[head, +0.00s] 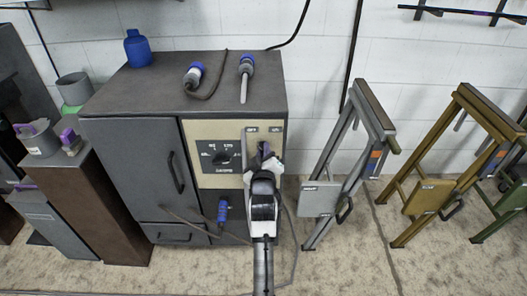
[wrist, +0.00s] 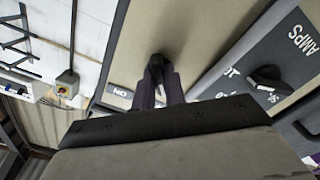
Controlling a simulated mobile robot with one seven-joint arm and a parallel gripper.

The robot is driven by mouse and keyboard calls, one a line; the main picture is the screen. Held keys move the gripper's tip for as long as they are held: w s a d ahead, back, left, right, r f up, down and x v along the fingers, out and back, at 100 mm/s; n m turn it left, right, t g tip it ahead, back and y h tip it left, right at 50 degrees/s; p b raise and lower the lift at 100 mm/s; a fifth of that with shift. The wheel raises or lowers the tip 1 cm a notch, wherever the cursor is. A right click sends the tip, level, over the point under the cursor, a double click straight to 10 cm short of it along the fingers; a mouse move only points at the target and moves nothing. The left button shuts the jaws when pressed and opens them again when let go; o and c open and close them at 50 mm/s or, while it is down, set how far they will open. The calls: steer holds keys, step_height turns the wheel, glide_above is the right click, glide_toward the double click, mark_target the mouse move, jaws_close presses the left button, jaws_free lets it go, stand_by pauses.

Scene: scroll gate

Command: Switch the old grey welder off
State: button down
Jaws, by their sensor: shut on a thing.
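The old grey welder (head: 130,150) is a dark grey cabinet with a beige control panel (head: 215,130). My gripper (head: 263,154) is in front of the panel's right side, beside two small labels near its top edge. In the wrist view my gripper (wrist: 159,80) is shut on a small black switch handle (wrist: 157,62) at the beige panel. A label with the letters of ON, upside down, (wrist: 120,92) shows just left of the fingers. My arm and gripper hide most of the switch in the head view.
A black amps dial (head: 222,158) is left of my gripper; it also shows in the wrist view (wrist: 268,77). Cables hang in front, and a grey folding stand (head: 335,170) is to the right.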

stand_by(0.4)
steer(key=c, duration=1.5)
jaws_free()
steer(key=shift+o, duration=0.2)
steer(key=shift+s, duration=0.15)
steer(key=s+b, duration=0.1)
steer(key=s, duration=1.2)
steer(key=shift+s, duration=0.3)
